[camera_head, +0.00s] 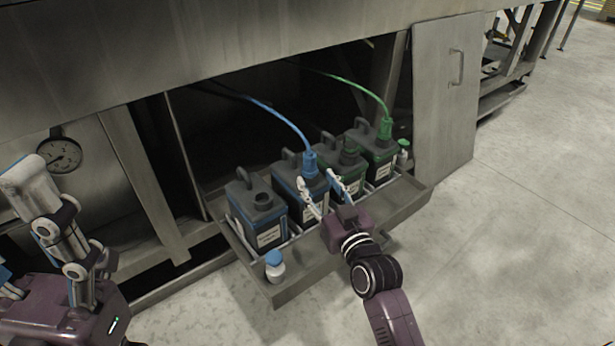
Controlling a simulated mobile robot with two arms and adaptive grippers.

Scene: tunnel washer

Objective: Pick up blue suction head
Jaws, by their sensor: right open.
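The blue suction head (310,163) stands upright on top of a dark canister with blue trim (291,187), with a blue hose (272,108) running from it to the upper left. My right gripper (318,182) is open. Its two spread fingers reach toward the front of this canister, just below the head in the picture. I cannot tell whether a finger touches the canister; no grip on the head shows. My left gripper (28,182) is at the left edge, far from the canisters, partly cut off by the frame.
The canisters stand in a metal pull-out tray (290,287) under the machine. A canister without a hose (257,212) is to the left, and green-trimmed ones (378,154) to the right. A small blue-capped bottle (275,270) is at the front. An open door panel (446,95) stands right.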

